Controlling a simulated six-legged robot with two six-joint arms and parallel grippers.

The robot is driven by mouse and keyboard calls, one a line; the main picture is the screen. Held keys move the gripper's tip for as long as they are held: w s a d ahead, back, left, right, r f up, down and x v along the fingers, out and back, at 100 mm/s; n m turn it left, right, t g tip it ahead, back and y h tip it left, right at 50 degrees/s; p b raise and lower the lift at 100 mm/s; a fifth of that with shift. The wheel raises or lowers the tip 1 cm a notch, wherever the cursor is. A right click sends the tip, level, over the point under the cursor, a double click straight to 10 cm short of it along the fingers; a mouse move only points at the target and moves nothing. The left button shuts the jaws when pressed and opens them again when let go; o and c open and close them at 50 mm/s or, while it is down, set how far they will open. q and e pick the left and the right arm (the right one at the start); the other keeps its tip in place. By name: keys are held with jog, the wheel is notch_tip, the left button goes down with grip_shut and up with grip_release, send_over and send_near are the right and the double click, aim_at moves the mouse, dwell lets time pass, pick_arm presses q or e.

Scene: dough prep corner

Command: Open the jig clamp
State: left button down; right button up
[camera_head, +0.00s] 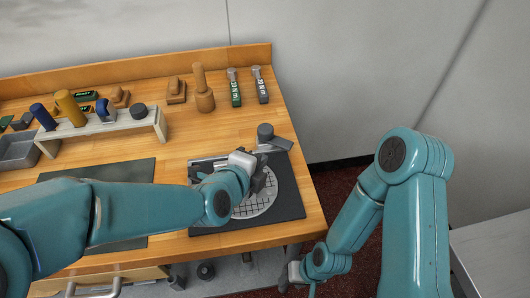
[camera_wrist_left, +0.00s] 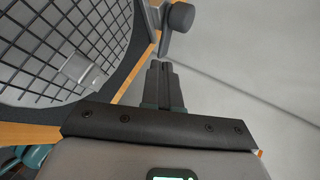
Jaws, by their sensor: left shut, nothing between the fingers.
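The jig is a round plate with a grid (camera_head: 256,199) on a dark mat at the right end of the bench; the plate also fills the upper left of the left wrist view (camera_wrist_left: 50,45). A grey clamp with a round knob (camera_head: 265,132) stands at its far edge. The knob shows at the top of the left wrist view (camera_wrist_left: 180,17). My left gripper (camera_head: 266,178) is over the plate, shut and empty; its closed fingers (camera_wrist_left: 160,75) point toward the clamp, apart from it. My right gripper (camera_head: 291,274) hangs low beyond the bench's front edge, its fingers unclear.
A white rack (camera_head: 100,127) holds several tools at the left. A dark mat (camera_head: 135,171) lies under my left arm. The bench's right edge is close to the jig.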

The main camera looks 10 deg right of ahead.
aim_at(275, 137)
pick_arm(q)
jog(key=x, duration=0.9)
jog(key=shift+s+d, duration=0.1)
jog(key=shift+s, duration=0.05)
pick_arm(e)
jog(key=shift+s, duration=0.15)
pick_arm(q)
jog(key=shift+f, duration=0.1)
pick_arm(e)
jog(key=shift+r, duration=0.15)
